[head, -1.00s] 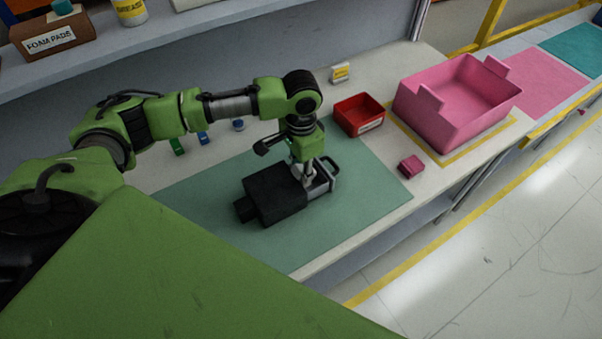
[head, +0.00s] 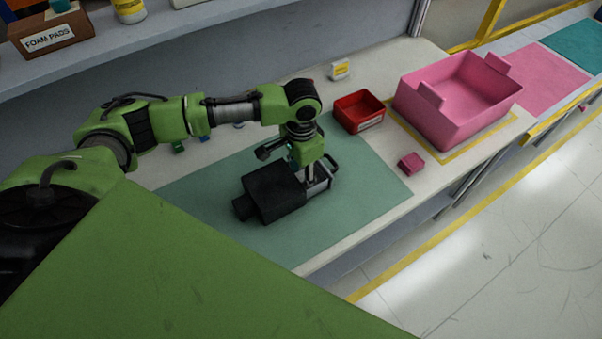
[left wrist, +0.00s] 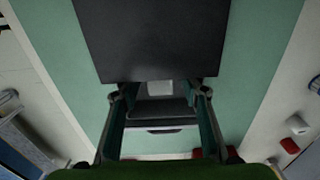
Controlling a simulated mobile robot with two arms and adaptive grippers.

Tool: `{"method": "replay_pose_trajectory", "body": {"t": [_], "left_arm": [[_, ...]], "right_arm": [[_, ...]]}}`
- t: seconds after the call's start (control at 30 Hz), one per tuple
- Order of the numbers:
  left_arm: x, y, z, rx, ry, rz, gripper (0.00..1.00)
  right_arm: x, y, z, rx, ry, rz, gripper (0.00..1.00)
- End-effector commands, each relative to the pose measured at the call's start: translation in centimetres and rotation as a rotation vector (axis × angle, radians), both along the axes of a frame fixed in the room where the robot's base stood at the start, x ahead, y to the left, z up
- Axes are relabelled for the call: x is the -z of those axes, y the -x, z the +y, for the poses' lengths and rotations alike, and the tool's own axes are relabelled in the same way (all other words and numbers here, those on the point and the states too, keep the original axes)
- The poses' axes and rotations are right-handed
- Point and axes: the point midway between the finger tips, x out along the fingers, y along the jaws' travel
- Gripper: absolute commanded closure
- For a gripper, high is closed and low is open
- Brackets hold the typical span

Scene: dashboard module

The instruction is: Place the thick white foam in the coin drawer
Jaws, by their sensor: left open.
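The black dashboard module (head: 270,192) lies on the green mat (head: 352,203). Its grey coin drawer (head: 319,187) sticks out at the right end, with a dark handle at its far end. My left gripper (head: 311,182) points down over the drawer. In the left wrist view its fingers (left wrist: 160,94) are apart, one on each side of the drawer. A small white piece (left wrist: 160,88), probably the thick white foam, shows in the drawer close to the module's edge, between the fingertips. I cannot tell whether a finger touches it. My right gripper is out of view.
A red bin (head: 359,112), a small pink block (head: 411,162) and a large pink bin (head: 446,112) stand to the right. A foam pads box (head: 50,38) is on the shelf. The mat's front is clear.

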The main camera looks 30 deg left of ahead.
Motion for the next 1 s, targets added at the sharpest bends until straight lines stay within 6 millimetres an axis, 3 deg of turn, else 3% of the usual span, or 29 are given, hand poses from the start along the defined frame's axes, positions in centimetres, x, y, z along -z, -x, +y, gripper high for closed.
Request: {"method": "replay_pose_trajectory", "body": {"t": [0.17, 0.27, 0.7, 1.0], "left_arm": [[-0.7, -0.1, 0.1, 0.0, -0.002, -0.003, 0.59], [-2.0, -0.2, 0.0, 0.0, 0.001, -0.004, 0.59], [-11.0, -0.1, 0.0, 0.0, 0.001, -0.004, 0.59], [-12.9, -0.1, 0.0, -0.001, 0.001, -0.001, 0.59]], "right_arm": [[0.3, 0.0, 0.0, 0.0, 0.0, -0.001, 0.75], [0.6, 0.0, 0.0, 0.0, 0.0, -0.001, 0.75], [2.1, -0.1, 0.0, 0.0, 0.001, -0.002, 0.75], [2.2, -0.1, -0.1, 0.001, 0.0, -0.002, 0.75]]}}
